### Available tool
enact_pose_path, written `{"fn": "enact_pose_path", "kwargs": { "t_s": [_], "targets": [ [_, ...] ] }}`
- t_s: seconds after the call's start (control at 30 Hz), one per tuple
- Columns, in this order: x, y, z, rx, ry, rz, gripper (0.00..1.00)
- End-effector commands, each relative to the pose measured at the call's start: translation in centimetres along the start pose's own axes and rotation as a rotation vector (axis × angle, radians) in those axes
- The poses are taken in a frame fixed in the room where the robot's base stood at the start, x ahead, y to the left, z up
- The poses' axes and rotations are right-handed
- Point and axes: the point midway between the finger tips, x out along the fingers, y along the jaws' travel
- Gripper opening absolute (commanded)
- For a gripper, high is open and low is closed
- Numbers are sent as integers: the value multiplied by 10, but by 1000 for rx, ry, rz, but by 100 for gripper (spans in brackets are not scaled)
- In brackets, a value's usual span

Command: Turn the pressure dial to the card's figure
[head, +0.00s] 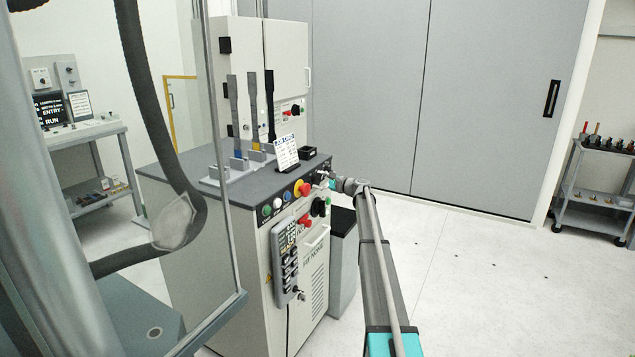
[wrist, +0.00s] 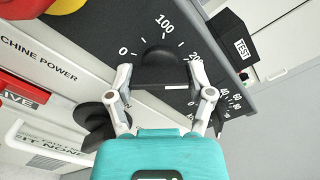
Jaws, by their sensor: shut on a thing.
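The pressure dial (wrist: 158,56) is a black knob on a dark panel in the wrist view, with a printed scale marked 0, 100 and 200. My gripper (wrist: 158,70) has one finger on each side of the dial and is shut on it. The dial's pointer cannot be made out. In the head view my gripper (head: 328,181) is at the right end of the machine's front panel, where it hides the dial. The white card (head: 286,153) stands upright on the machine's top; its figure is too small to read.
The machine's panel has a red and yellow stop button (head: 302,187). A control pendant (head: 286,262) hangs on its front. In the wrist view, another black knob (wrist: 98,113) is at lower left and a black TEST box (wrist: 232,42) at upper right. Open floor (head: 465,265) lies to the right.

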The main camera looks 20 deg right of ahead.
Motion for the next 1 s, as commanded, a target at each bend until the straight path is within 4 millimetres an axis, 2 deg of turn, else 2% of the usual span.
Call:
{"fn": "enact_pose_path", "kwargs": {
  "t_s": [0.2,0.23,0.37,0.83,1.0],
  "targets": [
    [-2,1,-1,-3,5,2,21],
    [-2,1,-1,-4,5,2,74],
    [-2,1,-1,-3,3,2,98],
    [-1,0,0,-3,1,1,100],
    [-8,1,0,-3,1,1,100]
  ]
}}
